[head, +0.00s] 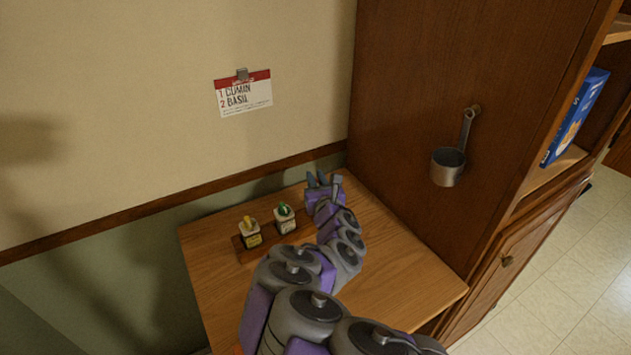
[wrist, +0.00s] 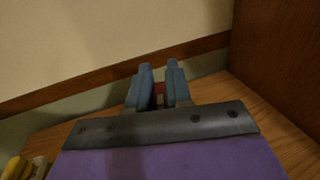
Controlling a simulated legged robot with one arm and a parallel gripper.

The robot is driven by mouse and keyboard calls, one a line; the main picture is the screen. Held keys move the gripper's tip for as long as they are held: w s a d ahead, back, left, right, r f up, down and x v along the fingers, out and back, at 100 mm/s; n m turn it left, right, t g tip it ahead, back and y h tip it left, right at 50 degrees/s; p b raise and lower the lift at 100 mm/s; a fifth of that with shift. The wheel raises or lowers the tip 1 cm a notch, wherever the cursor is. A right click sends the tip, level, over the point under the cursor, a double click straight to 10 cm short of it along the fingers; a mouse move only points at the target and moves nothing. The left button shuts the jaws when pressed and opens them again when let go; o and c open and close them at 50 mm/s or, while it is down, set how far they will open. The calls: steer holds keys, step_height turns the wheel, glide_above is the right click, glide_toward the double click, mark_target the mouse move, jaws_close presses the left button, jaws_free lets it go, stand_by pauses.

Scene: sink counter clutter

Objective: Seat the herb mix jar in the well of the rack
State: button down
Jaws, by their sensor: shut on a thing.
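My gripper (head: 321,180) is over the back right part of the wooden table in the head view, to the right of the rack. In the wrist view its blue fingers (wrist: 160,72) are close together around a small reddish thing (wrist: 158,96). Most of it is hidden by the fingers and palm. I take it as the herb mix jar, but no label shows. The brown rack (head: 244,253) stands on the table. It holds a yellow-topped jar (head: 251,235) and a green-topped jar (head: 286,219). My arm is close to the rack's right side, and no empty well is clearly visible.
The table (head: 210,290) is bare left of the rack. A card (head: 244,97) listing cumin and basil is on the wall. A tall cabinet side (head: 400,90) with a hanging metal ladle (head: 450,165) bounds the right.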

stand_by(0.5)
steer(key=shift+f+b, duration=1.1)
steer(key=shift+b, duration=0.2)
steer(key=shift+f, duration=0.95)
steer(key=c, duration=1)
jaws_free()
steer(key=shift+o, duration=0.2)
